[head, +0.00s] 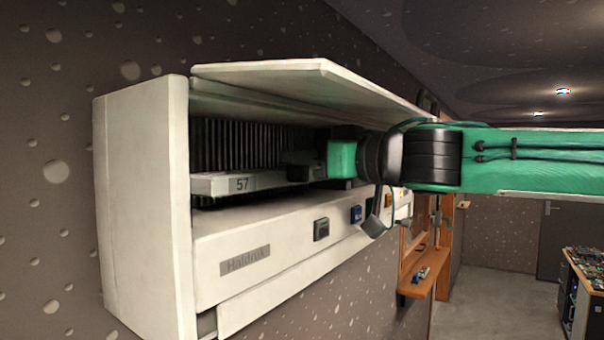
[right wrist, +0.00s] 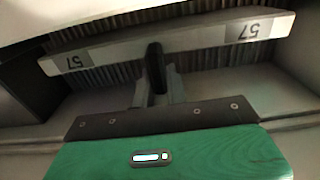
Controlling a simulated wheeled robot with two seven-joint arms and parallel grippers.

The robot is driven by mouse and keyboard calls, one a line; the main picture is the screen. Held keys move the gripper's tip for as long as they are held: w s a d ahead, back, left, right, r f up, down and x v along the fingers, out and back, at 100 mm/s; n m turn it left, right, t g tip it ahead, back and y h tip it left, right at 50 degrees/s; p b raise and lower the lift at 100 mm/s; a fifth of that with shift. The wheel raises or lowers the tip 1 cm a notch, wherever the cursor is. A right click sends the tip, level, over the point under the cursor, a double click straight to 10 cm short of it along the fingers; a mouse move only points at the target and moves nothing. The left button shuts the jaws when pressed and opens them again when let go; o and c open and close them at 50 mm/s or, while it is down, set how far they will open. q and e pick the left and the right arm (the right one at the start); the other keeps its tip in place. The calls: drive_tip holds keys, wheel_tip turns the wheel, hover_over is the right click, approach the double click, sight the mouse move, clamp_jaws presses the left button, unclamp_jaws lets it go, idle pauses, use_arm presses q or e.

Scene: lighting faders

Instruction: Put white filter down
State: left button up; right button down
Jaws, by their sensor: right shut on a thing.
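The white filter (head: 218,185), a pale bar marked 57, is inside the open white wall unit (head: 142,190), in front of dark upright fins. In the right wrist view, the filter (right wrist: 205,40) runs across the top, slightly tilted, with a 57 label near each end. My right gripper (head: 298,167) reaches into the unit from the right and is shut on the filter near its middle. Its fingers also show in the right wrist view (right wrist: 155,72). I cannot tell whether the filter touches the unit's inside. My left gripper is out of view.
The unit's lid (head: 315,80) is raised above my right arm. Its front panel (head: 270,245) has small buttons below the opening. An orange wooden shelf (head: 425,285) hangs on the wall to the right. A cluttered bench (head: 590,265) stands at the far right.

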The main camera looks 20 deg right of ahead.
drive_tip(key=shift+w+d+f, duration=0.1)
drive_tip(key=shift+d+f, duration=0.05)
drive_tip(key=shift+f, duration=0.5)
drive_tip(key=shift+w+d+f, duration=0.1)
drive_tip(key=shift+f, duration=0.5)
drive_tip(key=shift+s, duration=0.1)
drive_tip(key=shift+s+a, duration=0.1)
drive_tip(key=shift+a, duration=0.1)
drive_tip(key=shift+f, duration=0.1)
drive_tip(key=c, duration=1.4)
unclamp_jaws()
drive_tip(key=shift+d, duration=0.1)
